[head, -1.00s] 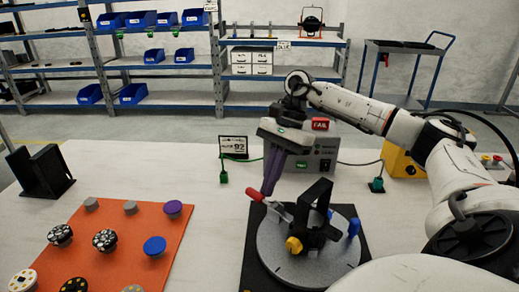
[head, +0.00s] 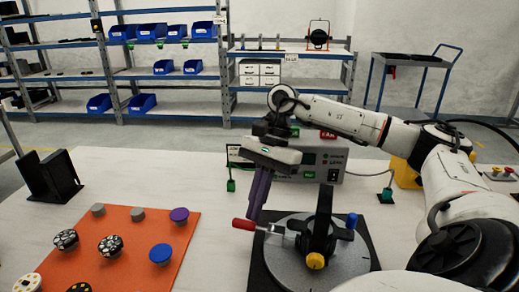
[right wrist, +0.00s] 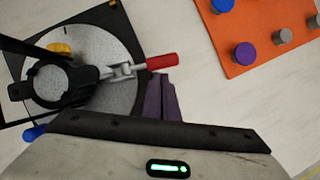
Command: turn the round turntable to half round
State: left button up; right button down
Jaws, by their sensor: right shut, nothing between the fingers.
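The round turntable (head: 350,262) is a speckled grey disc on a black square base. It carries a black upright bracket (head: 322,215), a yellow knob (head: 316,261) toward the front, a blue peg (head: 351,220) at the back right and a metal lever with a red handle (head: 243,224) pointing left. In the right wrist view the red handle (right wrist: 162,61) lies just beyond my fingertips. My right gripper (head: 254,215), with purple fingers, is shut and empty beside the handle on its far side; I cannot tell whether they touch. My left gripper is out of view.
An orange mat (head: 125,262) with several coloured and patterned knobs lies at left. A black stand (head: 50,176) is behind it. A grey instrument box (head: 320,160) stands behind my right gripper. White table is clear between mat and turntable.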

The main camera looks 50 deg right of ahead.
jog(key=shift+a, duration=0.65)
jog(key=shift+s+a+n+g, duration=0.25)
jog(key=shift+a+n+g, duration=0.05)
jog(key=shift+a+n, duration=0.35)
jog(key=shift+a, duration=0.1)
